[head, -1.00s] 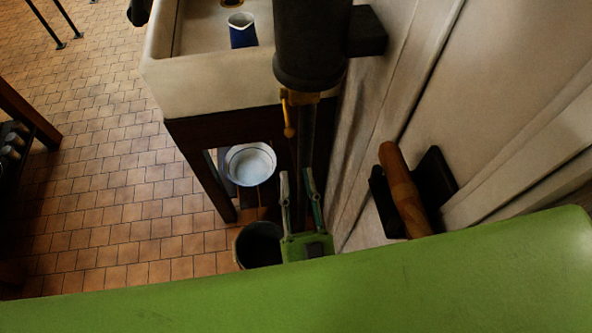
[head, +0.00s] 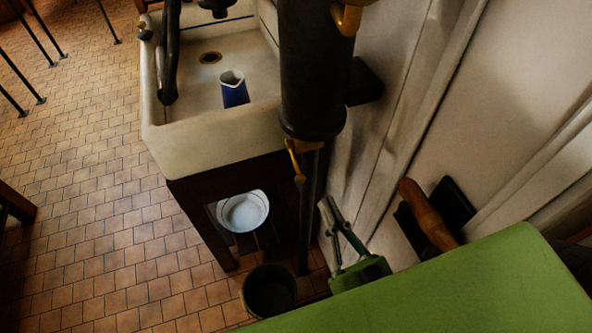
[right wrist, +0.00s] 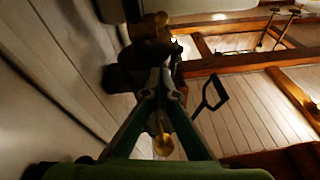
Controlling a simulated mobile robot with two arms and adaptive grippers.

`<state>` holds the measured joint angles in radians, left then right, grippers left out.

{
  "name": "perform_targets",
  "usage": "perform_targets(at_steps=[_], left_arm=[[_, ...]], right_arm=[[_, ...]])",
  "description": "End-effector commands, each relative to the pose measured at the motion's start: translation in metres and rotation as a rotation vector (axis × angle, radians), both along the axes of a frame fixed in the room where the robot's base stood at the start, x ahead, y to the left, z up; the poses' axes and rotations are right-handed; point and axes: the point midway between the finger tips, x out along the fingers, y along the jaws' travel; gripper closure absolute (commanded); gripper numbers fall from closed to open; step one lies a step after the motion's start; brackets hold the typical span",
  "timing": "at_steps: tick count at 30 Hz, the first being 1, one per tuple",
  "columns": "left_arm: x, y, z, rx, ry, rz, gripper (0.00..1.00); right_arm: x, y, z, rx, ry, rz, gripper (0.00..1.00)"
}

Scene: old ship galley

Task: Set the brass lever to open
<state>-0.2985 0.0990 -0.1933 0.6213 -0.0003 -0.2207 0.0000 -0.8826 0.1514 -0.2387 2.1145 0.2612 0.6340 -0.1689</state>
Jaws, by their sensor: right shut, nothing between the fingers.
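The brass lever (head: 296,163) hangs from the lower end of a thick black cylinder (head: 315,75), pointing down and slightly tilted. My right gripper (head: 327,201) is below and to the right of the lever in the head view, apart from it in the picture. Its two fingertips are together, with nothing between them. In the right wrist view the closed fingertips (right wrist: 161,76) point towards dark shapes. A rounded brass-coloured piece (right wrist: 163,144) shows between the finger bases there; I cannot tell whether it is the lever. My left gripper is not in view.
Below are a white basin (head: 243,212) and a dark bucket (head: 269,292). A wooden handle (head: 427,214) on a black mount sticks out from the right wall.

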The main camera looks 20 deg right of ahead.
Motion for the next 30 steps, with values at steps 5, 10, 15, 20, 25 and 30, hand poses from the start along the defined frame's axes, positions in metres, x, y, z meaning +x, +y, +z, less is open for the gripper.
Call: perform_targets(at_steps=[5,10,15,20,25,30], left_arm=[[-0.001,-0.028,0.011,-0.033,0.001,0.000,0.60],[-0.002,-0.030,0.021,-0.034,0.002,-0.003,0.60],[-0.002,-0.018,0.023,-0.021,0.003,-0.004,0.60],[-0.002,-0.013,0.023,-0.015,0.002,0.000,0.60],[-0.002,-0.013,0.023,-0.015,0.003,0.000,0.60],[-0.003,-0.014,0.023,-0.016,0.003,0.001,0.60]], right_arm=[[0.033,0.003,0.013,0.001,-0.008,-0.002,1.00],[0.070,0.005,0.023,0.003,-0.008,-0.003,1.00],[0.093,0.010,0.011,0.000,0.000,0.000,1.00],[0.101,0.015,-0.005,0.001,-0.001,0.000,1.00],[0.104,0.016,-0.011,0.001,-0.003,0.000,1.00],[0.104,0.016,-0.012,0.001,-0.003,0.000,1.00]])
